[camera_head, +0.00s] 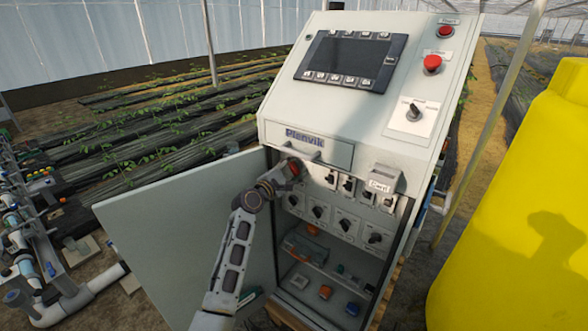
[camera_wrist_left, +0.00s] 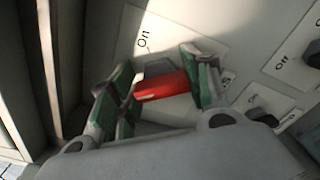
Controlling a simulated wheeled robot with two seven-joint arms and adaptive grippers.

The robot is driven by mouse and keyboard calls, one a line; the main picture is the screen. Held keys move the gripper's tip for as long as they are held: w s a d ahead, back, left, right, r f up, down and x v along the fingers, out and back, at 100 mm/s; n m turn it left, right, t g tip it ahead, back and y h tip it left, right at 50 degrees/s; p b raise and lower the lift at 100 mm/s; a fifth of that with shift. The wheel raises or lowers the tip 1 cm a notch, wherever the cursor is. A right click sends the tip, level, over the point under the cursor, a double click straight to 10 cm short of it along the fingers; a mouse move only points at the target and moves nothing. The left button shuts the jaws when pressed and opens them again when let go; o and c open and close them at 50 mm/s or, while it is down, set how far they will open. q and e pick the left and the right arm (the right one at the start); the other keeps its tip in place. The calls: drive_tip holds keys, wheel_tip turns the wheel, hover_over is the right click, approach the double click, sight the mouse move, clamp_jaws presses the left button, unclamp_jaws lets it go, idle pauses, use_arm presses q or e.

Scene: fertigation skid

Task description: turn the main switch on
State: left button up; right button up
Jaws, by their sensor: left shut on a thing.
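The main switch (camera_wrist_left: 165,88) has a red handle on a dark base, on a pale plate inside the open cabinet. My left gripper (camera_head: 291,171) reaches into the upper left of the cabinet opening. In the left wrist view my left gripper (camera_wrist_left: 162,84) has its green-padded fingers on either side of the red handle, shut on it. The gripper hides most of the switch in the head view. My right gripper is not in view.
The cabinet door (camera_head: 190,235) stands open to the left, beside my left arm. Several black rotary switches (camera_head: 343,224) sit right of and below the gripper. A grey box (camera_head: 384,178) juts out at the right. A yellow tank (camera_head: 520,210) stands right of the cabinet.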

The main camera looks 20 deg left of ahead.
use_arm(q)
drive_tip(key=shift+m, duration=1.2)
drive_tip(key=m, duration=0.2)
drive_tip(key=shift+f+m, duration=0.15)
drive_tip(key=shift+m, duration=1.05)
drive_tip(key=m, duration=0.3)
drive_tip(key=shift+f+m, duration=0.15)
drive_tip(key=shift+m, duration=0.15)
drive_tip(key=m+p, duration=0.1)
drive_tip(key=m, duration=0.3)
drive_tip(key=shift+f, duration=0.15)
drive_tip(key=shift+m, duration=1)
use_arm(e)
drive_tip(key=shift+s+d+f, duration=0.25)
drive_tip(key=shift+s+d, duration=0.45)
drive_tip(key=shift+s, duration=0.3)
use_arm(q)
drive_tip(key=shift+f, duration=0.1)
